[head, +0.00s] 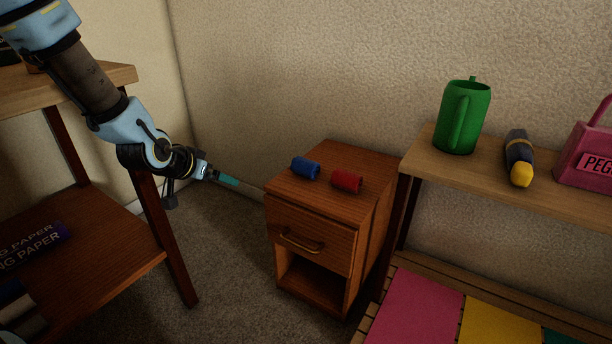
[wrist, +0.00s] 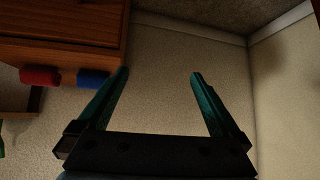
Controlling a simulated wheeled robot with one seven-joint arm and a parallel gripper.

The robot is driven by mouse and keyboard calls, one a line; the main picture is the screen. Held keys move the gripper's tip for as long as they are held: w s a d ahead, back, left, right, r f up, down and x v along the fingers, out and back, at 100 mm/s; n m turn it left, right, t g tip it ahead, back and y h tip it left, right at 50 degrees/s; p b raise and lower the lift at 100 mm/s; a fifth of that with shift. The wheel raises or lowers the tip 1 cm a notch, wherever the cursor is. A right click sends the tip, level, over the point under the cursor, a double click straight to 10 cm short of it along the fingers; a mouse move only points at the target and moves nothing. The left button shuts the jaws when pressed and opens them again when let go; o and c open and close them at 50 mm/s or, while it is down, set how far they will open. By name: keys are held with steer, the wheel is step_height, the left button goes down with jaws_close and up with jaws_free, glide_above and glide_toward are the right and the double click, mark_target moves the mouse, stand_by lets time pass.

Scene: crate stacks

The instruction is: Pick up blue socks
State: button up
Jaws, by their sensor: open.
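The blue socks (head: 305,168) are a small rolled bundle on top of the wooden nightstand (head: 312,226), near its back left. They also show in the wrist view (wrist: 92,77), partly hidden behind a finger. A similar red roll (head: 347,181) lies just to their right. My gripper (head: 228,180) is left of the nightstand in the head view, apart from the socks. In the wrist view its two teal fingers (wrist: 161,74) are spread wide with nothing between them.
A wooden shelf unit (head: 120,75) stands at the left, close to my arm. At the right, a shelf (head: 550,185) holds a green watering can (head: 463,117), a yellow-tipped flashlight (head: 519,158) and a pink box (head: 590,150). Carpet (head: 225,250) is clear left of the nightstand.

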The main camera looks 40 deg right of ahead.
mark_target(302, 163)
steer(key=s+d+m+h, duration=0.1)
steer(key=s+d, duration=0.1)
steer(key=d, duration=0.2)
steer(key=s+d+m+g+h, duration=0.1)
steer(key=s+d+h, duration=0.1)
steer(key=d, duration=0.3)
steer(key=s+d+h, duration=0.2)
steer(key=s+d, duration=0.1)
steer(key=d, duration=0.2)
steer(key=shift+s+d+r+m+g, duration=0.15)
steer(key=shift+s+r+m+g, duration=0.15)
steer(key=shift+m+g, duration=0.1)
steer(key=b+x, duration=0.1)
steer(key=x, duration=0.4)
steer(key=shift+s+d, duration=0.15)
steer(key=shift+d, duration=0.2)
steer(key=shift+b+x, duration=1)
steer(key=shift+x, duration=1.75)
steer(key=shift+r, duration=0.1)
steer(key=c, duration=1)
